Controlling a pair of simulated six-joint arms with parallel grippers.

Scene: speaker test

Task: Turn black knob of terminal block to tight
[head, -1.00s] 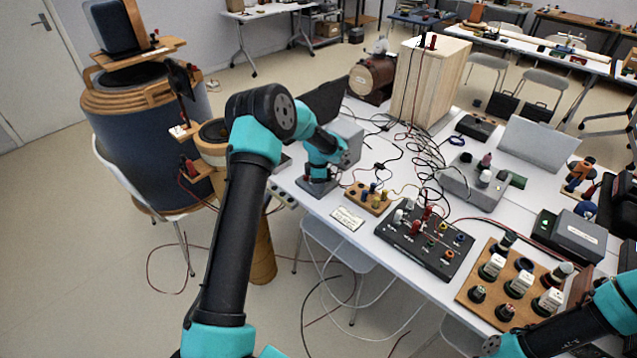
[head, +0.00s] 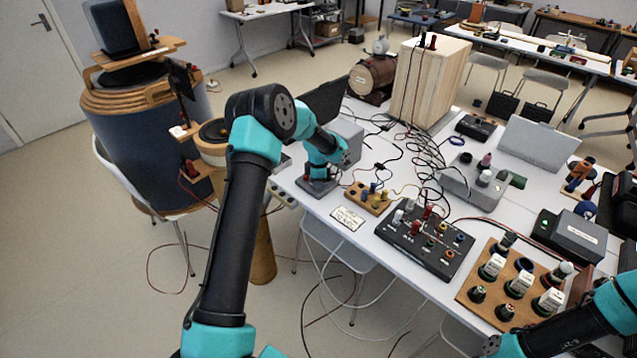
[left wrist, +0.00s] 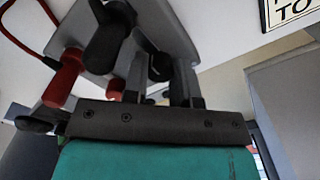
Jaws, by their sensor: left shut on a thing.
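The terminal block (head: 318,188) is a small grey box at the near left edge of the white table in the head view, mostly covered by my left arm. In the left wrist view its grey body (left wrist: 185,45) carries black and red knobs. My left gripper (left wrist: 160,78) is at the block, with its fingers shut around a black knob (left wrist: 160,66). A red knob (left wrist: 66,76) sits to the left of it, and another dark knob (left wrist: 106,45) stands above.
A wooden block with coloured posts (head: 368,199) and a label card (head: 347,219) lie right of the terminal block. A black panel with jacks (head: 425,244) and a wooden board with several switches (head: 513,283) stand further right. A dark laptop (head: 324,100) stands behind. Loose cables cross the table.

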